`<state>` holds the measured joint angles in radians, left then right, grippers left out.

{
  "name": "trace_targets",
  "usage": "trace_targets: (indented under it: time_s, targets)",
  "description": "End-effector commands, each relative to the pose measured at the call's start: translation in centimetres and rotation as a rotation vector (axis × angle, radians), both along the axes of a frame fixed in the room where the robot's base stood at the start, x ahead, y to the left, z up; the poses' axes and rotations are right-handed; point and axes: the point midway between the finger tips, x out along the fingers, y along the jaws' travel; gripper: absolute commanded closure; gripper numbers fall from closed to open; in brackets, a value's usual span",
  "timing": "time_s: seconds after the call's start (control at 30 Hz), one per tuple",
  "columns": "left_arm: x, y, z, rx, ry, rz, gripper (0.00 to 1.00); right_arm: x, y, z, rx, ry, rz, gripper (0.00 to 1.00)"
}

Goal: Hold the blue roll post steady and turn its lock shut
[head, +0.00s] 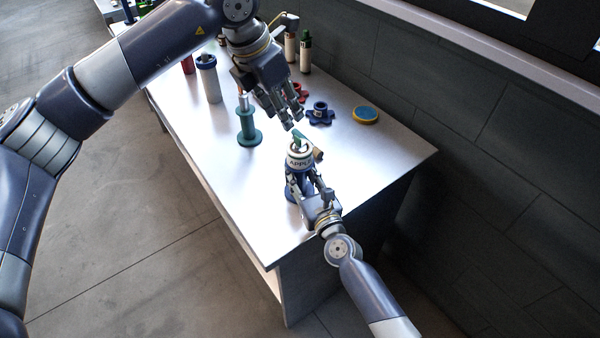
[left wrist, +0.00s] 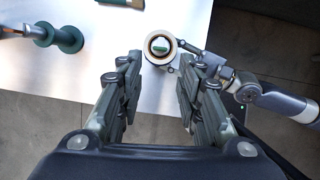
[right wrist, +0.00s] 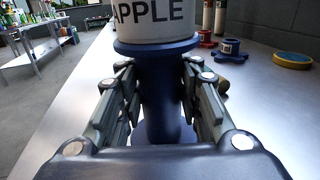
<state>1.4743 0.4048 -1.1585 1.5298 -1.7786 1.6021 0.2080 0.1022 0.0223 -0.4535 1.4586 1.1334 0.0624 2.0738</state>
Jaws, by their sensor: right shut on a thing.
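The blue roll post (head: 291,191) stands upright near the front corner of the table, with a white roll labelled APPLE (head: 299,161) on it. The post also shows in the right wrist view (right wrist: 160,95), between the fingers of my right gripper (right wrist: 160,82), which is shut on it below the roll. A green lock (head: 299,138) sits on top of the post; the left wrist view shows this lock (left wrist: 160,46) from above inside the roll's round opening. My left gripper (head: 297,115) is open and empty, above the lock and apart from it.
A teal spool (head: 248,132) stands left of the post. Behind are a blue flanged piece (head: 320,112), a yellow and blue disc (head: 366,114), a blue-capped grey cylinder (head: 208,82) and bottles (head: 306,54). The table (head: 215,165) is bare at its front left.

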Motion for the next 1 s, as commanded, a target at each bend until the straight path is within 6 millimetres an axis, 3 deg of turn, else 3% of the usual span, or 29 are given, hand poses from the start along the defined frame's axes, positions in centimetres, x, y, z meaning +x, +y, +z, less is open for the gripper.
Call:
trace_targets:
  time_s: [0.1, 0.17, 0.4, 0.53, 0.67, 1.0]
  targets:
    - [0.0, 0.0, 0.0, 0.000, 0.000, 0.000, 0.67, 0.0, 0.0, -0.1, -0.001, 0.001, 0.000, 1.00]
    - [0.0, 0.0, 0.0, 0.000, 0.000, 0.000, 0.60, 0.0, 0.0, -0.1, -0.001, 0.001, 0.000, 1.00]
    - [-0.2, 1.0, 1.6, -0.040, -0.009, -0.044, 0.60, 0.0, 0.0, -0.1, -0.001, 0.001, 0.000, 1.00]
    - [-0.2, 1.0, 1.5, -0.047, -0.010, -0.055, 0.60, 0.0, 0.0, -0.1, -0.001, 0.001, 0.000, 1.00]
    - [0.1, 0.5, -0.1, -0.045, -0.008, -0.056, 0.60, 0.0, 0.0, -0.1, -0.001, 0.001, 0.000, 1.00]
    - [1.7, -1.5, -6.3, -0.046, -0.008, -0.056, 0.60, 0.0, 0.0, -0.1, 0.000, 0.001, 0.000, 1.00]
